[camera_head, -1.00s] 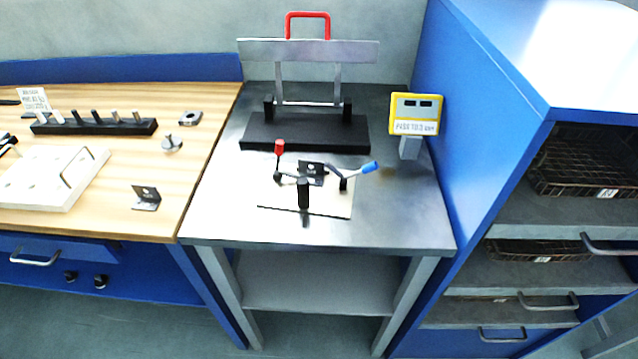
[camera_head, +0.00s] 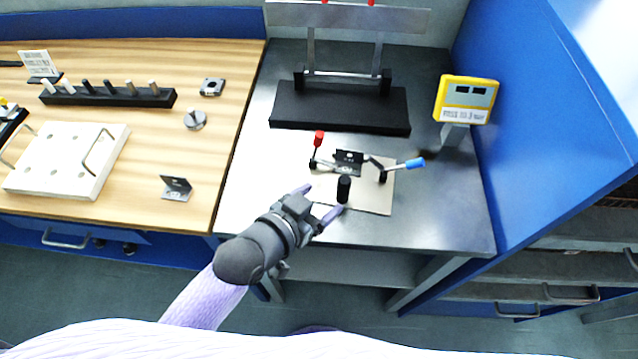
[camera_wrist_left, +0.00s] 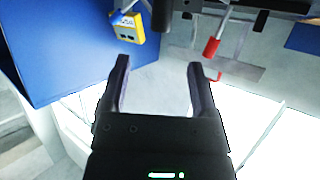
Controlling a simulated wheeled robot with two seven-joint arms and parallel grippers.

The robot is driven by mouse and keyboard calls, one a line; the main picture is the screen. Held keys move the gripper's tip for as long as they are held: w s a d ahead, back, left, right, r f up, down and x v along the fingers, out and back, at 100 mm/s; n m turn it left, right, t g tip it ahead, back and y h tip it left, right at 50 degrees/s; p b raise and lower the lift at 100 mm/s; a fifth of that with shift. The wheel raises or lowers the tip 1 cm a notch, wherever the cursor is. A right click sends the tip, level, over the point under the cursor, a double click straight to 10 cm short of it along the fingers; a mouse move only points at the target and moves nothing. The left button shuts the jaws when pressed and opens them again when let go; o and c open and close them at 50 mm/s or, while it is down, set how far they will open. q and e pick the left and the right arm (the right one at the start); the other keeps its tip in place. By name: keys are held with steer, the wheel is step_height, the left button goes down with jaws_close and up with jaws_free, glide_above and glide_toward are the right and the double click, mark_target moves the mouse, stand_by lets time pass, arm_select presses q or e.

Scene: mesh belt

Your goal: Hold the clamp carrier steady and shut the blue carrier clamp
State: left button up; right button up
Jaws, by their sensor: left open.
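The clamp carrier is a pale flat plate (camera_head: 378,203) on the metal table, with a black upright post (camera_head: 343,190) at its front. The blue carrier clamp (camera_head: 414,163) is on its right side, its lever slanting out to the right, away from the bracket. A red-handled clamp (camera_head: 319,138) stands upright on the left. A dark bracket (camera_head: 348,161) sits between them. My left gripper (camera_head: 325,200) is open, its fingers at the plate's front left near the post; contact cannot be told. The left wrist view shows its fingers apart (camera_wrist_left: 158,66) and the red handle (camera_wrist_left: 213,47). My right gripper is out of view.
A black press base (camera_head: 340,108) with a metal frame stands behind the carrier. A yellow display (camera_head: 466,98) and a blue cabinet (camera_head: 540,110) bound the right. The wooden bench (camera_head: 220,150) at left holds a white tray (camera_head: 65,160), pegs and small parts.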

mark_target(341, 184)
arm_select(q)
steer(key=b+x, duration=0.2)
steer(key=x, duration=0.6)
steer(key=shift+w+f, duration=0.15)
steer(key=shift+f, duration=0.1)
steer(key=shift+w+d, duration=0.2)
steer(key=shift+w, duration=0.05)
steer(key=shift+c, duration=0.3)
jaws_close()
jaws_free()
jaws_close()
